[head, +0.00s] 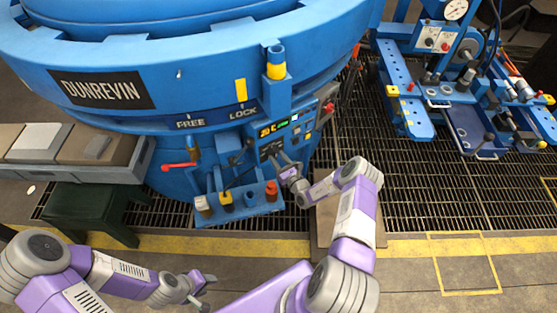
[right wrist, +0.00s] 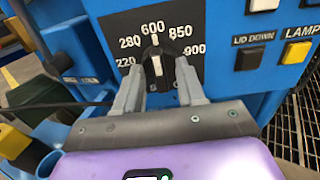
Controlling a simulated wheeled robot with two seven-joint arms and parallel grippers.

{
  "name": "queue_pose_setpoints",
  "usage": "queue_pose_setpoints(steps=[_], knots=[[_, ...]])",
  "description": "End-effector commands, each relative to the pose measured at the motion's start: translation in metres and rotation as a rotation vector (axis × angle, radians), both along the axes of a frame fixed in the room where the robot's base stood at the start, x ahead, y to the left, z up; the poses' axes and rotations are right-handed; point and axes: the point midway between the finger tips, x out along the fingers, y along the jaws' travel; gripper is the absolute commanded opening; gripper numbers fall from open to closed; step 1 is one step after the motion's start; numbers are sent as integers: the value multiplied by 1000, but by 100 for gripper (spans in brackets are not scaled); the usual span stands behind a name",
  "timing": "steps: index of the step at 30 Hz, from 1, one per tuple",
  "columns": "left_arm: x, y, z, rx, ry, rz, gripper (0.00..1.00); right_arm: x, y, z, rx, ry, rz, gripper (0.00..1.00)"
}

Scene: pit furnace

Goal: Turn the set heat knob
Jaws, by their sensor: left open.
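The set heat knob (right wrist: 157,68) is black with a white pointer stripe, on a dark dial plate (right wrist: 125,25) marked 220, 280, 600, 850 and 900. Its upper end is by the 600 mark. My right gripper (right wrist: 160,82) has one finger on each side of the knob; whether both fingers press on it cannot be told. In the head view my right gripper (head: 283,165) is at the blue control panel's dial, and the knob is hard to make out there. My left gripper (head: 203,289) is open and empty above the floor, far from the panel.
Right of the dial are a black lid-down button (right wrist: 251,59) and a yellow lamp button (right wrist: 296,52). A red-handled lever (head: 178,166) and a small blue shelf (head: 240,208) with several items stand left of and below the panel. A blue wheeled machine (head: 405,95) stands right.

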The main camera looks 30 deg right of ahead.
Motion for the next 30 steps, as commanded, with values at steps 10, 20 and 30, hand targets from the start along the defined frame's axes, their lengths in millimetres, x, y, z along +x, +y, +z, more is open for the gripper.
queue_pose_setpoints(steps=[10, 20, 30], knots=[[0, 0, 0, 0, 0, 0, 43, 0, 0, 0, 0, 0, 1, 0], [0, 0, 2, 0, 0, 0, 43, 0, 0, 1, -20, 0, 1, 0], [0, 0, 14, 0, 0, 0, 43, 0, 1, 2, -204, -6, 2, 0]])
